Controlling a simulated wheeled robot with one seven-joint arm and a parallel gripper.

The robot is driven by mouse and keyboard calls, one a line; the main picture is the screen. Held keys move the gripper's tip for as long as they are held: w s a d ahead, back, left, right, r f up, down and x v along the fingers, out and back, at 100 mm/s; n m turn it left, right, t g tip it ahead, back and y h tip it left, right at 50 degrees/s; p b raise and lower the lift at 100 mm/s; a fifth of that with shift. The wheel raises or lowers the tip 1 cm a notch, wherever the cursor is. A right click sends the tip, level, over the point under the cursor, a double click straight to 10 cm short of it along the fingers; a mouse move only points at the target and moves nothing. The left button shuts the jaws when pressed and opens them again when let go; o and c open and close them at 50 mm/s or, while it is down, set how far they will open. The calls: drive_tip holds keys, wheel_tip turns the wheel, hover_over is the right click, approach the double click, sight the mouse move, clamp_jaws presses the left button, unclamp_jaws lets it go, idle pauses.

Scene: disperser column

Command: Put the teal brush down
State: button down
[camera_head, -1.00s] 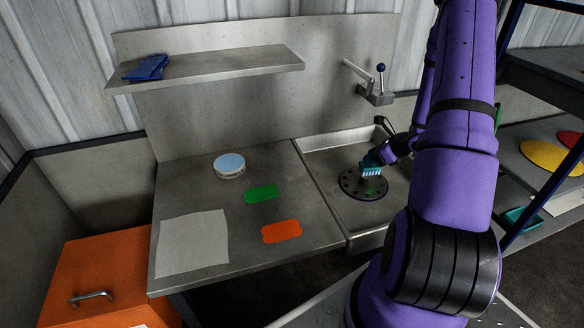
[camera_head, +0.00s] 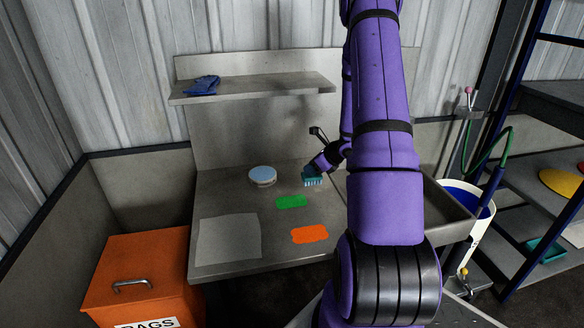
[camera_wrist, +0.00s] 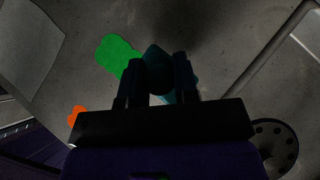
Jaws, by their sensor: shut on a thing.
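The teal brush (camera_head: 312,181) is held bristles down in my gripper (camera_head: 322,166), above the metal counter (camera_head: 236,195) and just right of and behind the green mark (camera_head: 291,201) in the head view. In the wrist view the brush (camera_wrist: 157,57) shows dark teal between the fingers of my gripper (camera_wrist: 160,70), which are shut on it. The green mark (camera_wrist: 115,56) lies beside and partly behind it there. The gap between bristles and counter is hard to judge. An orange mark (camera_head: 309,234) lies nearer the counter's front edge.
A round white tin with a pale blue top (camera_head: 262,176) stands left of the brush. A grey sheet (camera_head: 229,240) lies at the front left. A shelf with blue gloves (camera_head: 203,86) hangs above. The sink (camera_head: 446,205) is on the right, partly hidden by my arm.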

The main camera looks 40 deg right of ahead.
drive_tip(key=shift+w+d+f, duration=0.8)
drive_tip(key=shift+w+d, duration=0.2)
drive_tip(key=shift+w, duration=1)
drive_tip(key=shift+w+d+f, duration=0.8)
drive_tip(key=shift+w+d, duration=0.25)
drive_tip(key=shift+w, duration=0.9)
drive_tip(key=shift+w+d+f, duration=0.8)
drive_tip(key=shift+w+d, duration=0.2)
drive_tip(key=shift+w, duration=1)
drive_tip(key=shift+f, duration=0.1)
drive_tip(key=c, duration=0.9)
unclamp_jaws()
drive_tip(key=shift+o, duration=0.2)
drive_tip(key=shift+s+d+r, duration=0.1)
drive_tip(key=shift+s+r, duration=0.1)
drive_tip(key=shift+r, duration=0.1)
drive_tip(key=v, duration=1.1)
drive_tip(key=shift+r, duration=0.15)
drive_tip(key=shift+s, duration=0.15)
